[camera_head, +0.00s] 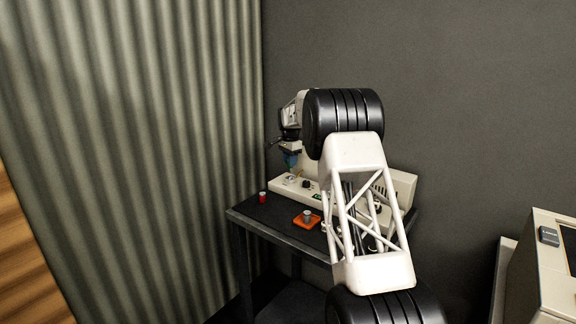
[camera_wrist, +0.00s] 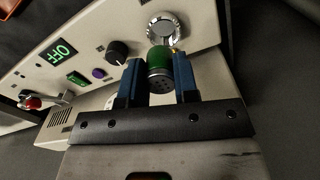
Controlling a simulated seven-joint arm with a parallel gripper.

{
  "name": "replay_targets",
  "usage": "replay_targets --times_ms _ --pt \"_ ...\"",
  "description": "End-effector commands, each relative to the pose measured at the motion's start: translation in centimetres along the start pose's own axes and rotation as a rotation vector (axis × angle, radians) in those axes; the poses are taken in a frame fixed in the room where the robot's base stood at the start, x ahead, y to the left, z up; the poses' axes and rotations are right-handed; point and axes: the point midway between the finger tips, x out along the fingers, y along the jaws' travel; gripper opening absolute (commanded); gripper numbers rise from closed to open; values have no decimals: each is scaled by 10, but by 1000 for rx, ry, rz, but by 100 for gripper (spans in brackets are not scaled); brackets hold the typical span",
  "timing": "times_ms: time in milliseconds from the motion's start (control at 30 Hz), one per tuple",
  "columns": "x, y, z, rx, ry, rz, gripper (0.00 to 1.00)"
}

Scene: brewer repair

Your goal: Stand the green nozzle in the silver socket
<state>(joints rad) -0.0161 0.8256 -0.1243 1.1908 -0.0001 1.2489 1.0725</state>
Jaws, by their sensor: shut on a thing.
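The green nozzle (camera_wrist: 158,58) is between the two blue fingers of my gripper (camera_wrist: 158,76) in the wrist view. The fingers are shut on its sides. Its grey end with small holes faces the wrist camera. The silver socket (camera_wrist: 167,27), a round ring on the cream machine, lies just beyond the nozzle's far end. The nozzle overlaps the socket's near edge in this view, and I cannot tell whether they touch. In the head view my gripper (camera_head: 291,161) points down over the left end of the machine; the nozzle is too small to make out there.
The cream machine (camera_head: 403,187) stands on a dark table (camera_head: 270,222). Its panel has a black knob (camera_wrist: 117,51), a green "OFF" display (camera_wrist: 60,53) and a red control (camera_wrist: 31,102). A red cylinder (camera_head: 263,197) and an orange tray (camera_head: 299,222) holding a grey piece are in front.

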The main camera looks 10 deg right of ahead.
Motion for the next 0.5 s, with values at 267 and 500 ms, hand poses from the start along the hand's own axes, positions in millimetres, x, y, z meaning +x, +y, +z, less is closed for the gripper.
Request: replay_targets --times_ms 267,500 --pt "-1 -4 -7 0 0 1 5" --pt "-1 -4 -7 0 0 1 5"
